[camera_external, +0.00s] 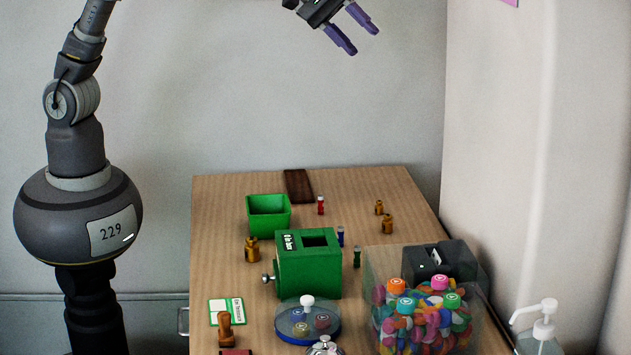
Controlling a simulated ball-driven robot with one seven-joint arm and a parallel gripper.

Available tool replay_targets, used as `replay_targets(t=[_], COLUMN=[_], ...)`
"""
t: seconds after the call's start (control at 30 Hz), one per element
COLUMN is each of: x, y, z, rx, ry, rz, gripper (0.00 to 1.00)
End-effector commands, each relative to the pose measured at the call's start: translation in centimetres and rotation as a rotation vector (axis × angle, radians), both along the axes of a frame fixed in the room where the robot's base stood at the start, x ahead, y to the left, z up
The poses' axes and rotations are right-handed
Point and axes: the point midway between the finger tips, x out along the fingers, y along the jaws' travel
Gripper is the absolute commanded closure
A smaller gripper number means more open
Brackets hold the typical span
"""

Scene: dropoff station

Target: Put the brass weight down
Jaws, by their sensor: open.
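My gripper (355,31) is at the top of the view, high above the back of the wooden table. Its two purple fingers are apart and nothing is between them. A larger brass weight (252,250) stands upright on the table, left of the green box with a square opening (308,272). Two smaller brass weights stand at the right: one (387,224) nearer, one (379,208) just behind it. All three appear to rest on the table, well below my gripper and apart from it. I cannot tell which one the task means.
An open green bin (268,214) and a dark brown block (298,185) are at the back. Small red (320,205) and blue (340,236) vials stand mid-table. A clear box of colourful pieces (423,310), a lidded round tray (307,328) and a stamp (225,325) fill the front.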

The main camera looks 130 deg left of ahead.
Motion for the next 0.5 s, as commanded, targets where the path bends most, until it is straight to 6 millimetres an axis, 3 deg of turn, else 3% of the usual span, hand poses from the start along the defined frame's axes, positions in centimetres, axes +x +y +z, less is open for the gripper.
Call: replay_targets(t=[0.03, 0.1, 0.2, 0.33, 0.4, 0.5], x=[-0.7, -2.7, -6.9, -12.9, -15.4, -17.4], y=[-4.0, -9.2, -15.8, -21.6, -23.4, -24.7], z=[5.2, 11.5, 19.3, 26.2, 28.4, 30.1], rx=[0.152, 0.408, 0.776, 1.182, 1.336, 1.466], ry=[-0.039, -0.081, -0.144, -0.203, -0.220, -0.230], rz=[-0.159, -0.386, -0.648, -0.856, -0.912, -0.953], gripper=[0.49, 0.49, 0.49, 0.49, 0.49, 0.49])
